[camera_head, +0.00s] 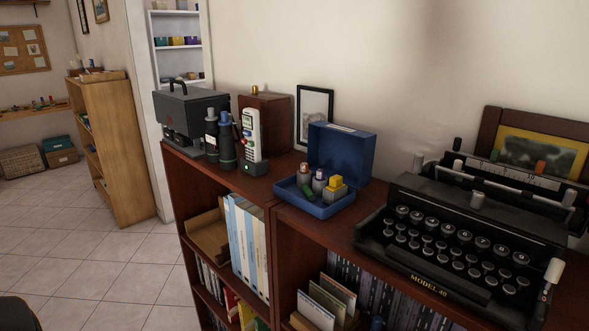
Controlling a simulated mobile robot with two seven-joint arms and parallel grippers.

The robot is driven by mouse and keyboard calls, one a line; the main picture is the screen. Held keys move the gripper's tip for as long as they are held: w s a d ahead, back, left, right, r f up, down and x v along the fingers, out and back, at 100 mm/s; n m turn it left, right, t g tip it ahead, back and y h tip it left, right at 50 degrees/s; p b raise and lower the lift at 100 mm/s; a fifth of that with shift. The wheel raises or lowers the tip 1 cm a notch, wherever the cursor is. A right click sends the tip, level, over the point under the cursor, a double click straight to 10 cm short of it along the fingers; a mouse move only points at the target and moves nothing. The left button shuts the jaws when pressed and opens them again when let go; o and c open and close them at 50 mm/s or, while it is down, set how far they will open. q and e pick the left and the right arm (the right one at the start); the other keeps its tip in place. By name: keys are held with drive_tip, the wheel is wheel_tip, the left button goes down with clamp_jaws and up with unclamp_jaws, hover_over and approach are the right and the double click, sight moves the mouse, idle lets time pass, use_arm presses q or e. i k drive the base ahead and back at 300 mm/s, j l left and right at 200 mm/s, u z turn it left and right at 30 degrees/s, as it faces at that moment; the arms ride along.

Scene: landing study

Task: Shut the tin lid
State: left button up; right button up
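A blue tin (318,208) stands on top of the dark red-brown bookcase, near the middle of the view. Its lid (342,154) is open and stands upright at the back of the tin. Several small items lie in the tin: grey pieces with pale or reddish tops, a green piece and one with a yellow top (336,182). Neither of my grippers shows in the head view.
A black typewriter (465,240) stands close on the tin's right. A cordless phone (252,140), dark binoculars (220,140) and a grey machine (185,112) stand to its left. A small picture frame (301,118) leans behind. Tiled floor (90,250) lies open at left.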

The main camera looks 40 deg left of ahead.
sight(346, 152)
drive_tip(key=u, duration=0.95)
drive_tip(key=j, duration=0.15)
drive_tip(key=i+u, duration=0.05)
